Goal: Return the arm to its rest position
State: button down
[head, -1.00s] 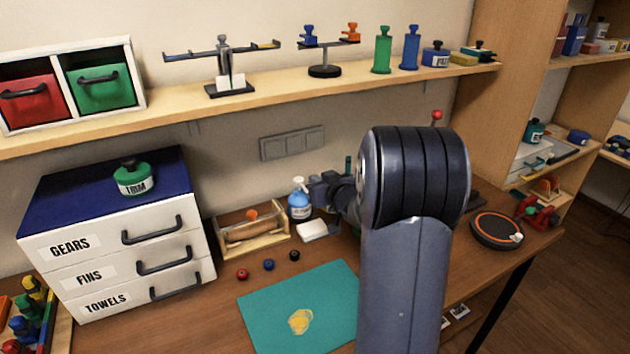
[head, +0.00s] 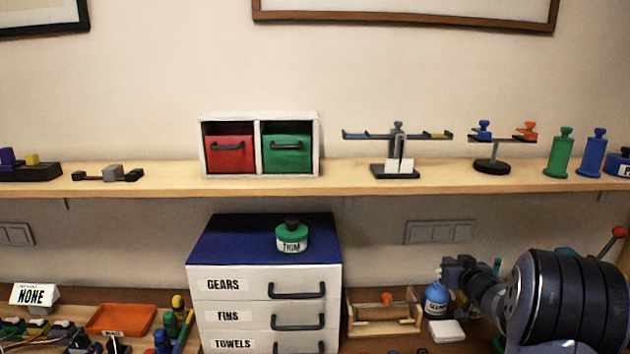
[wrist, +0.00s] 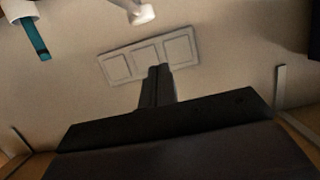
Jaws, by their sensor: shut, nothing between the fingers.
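My arm (head: 565,300) is folded at the lower right of the head view, above the bench. Its thinner wrist end (head: 480,284) points left, near the blue spray bottle (head: 436,299). In the wrist view my gripper (wrist: 158,72) shows as two dark fingers pressed together, with nothing between them. Behind them is a grey three-part wall plate (wrist: 118,66), which also shows in the head view (head: 440,232). The fingertips cannot be made out in the head view.
A shelf (head: 240,188) runs along the wall above the arm, carrying a two-bin box and balances. A white drawer unit (head: 255,318) with a green TRIM jar (head: 291,238) stands left of the arm. A wooden tray (head: 380,320) lies between the drawers and the bottle.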

jog(key=v, duration=0.6)
jog(key=shift+d, duration=0.2)
jog(key=shift+r, duration=0.1)
